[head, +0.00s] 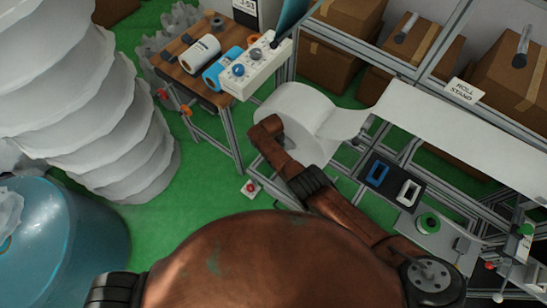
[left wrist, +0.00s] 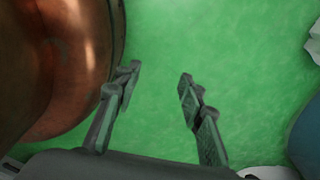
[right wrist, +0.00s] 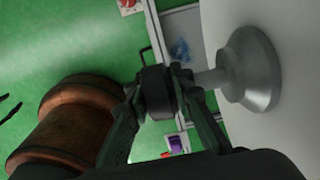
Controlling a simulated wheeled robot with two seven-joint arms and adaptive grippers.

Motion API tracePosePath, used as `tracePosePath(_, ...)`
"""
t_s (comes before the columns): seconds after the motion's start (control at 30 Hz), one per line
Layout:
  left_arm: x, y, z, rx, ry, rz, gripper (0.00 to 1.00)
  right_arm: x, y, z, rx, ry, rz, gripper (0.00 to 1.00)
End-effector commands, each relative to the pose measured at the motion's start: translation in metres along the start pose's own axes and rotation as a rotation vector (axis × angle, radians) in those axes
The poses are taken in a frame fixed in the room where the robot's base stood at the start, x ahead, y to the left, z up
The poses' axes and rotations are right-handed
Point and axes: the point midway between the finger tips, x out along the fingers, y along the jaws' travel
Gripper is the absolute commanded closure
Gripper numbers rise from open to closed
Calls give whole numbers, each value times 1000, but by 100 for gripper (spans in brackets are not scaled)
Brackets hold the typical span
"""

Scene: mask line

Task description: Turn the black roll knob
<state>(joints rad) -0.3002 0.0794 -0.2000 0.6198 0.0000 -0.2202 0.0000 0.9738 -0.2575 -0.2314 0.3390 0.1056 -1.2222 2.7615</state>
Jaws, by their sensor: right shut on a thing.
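The black roll knob (right wrist: 157,94) sits at the end of a grey shaft with a cone-shaped hub (right wrist: 250,70) against the face of the white roll (right wrist: 292,110). My right gripper (right wrist: 158,86) is shut on the knob, one finger on either side of it. In the head view the white roll (head: 292,112) stands at centre, its sheet running off to the right. My brown right arm reaches up to its near side and hides the knob and gripper there. My left gripper (left wrist: 160,76) is open and empty above the green floor; it is out of the head view.
A metal frame and cardboard boxes (head: 330,55) are behind. Large white bags (head: 85,100) and a blue wrapped drum (head: 70,240) are left.

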Motion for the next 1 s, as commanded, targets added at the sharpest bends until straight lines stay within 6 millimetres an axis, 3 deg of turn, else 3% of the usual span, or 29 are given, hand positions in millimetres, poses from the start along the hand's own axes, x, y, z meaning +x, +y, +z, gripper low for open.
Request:
tracePosePath(0.03,18,1,7,0,-11,1,63,12,7,4,-4,31,12,100)
tracePosePath(0.2,46,3,20,1,-30,4,63,12,7,3,-3,133,14,100)
tracePosePath(0.67,96,7,46,0,-78,9,63,10,7,2,-5,306,12,100)
tracePosePath(1.0,102,7,-12,-28,-67,10,63,9,7,1,-5,399,13,100)
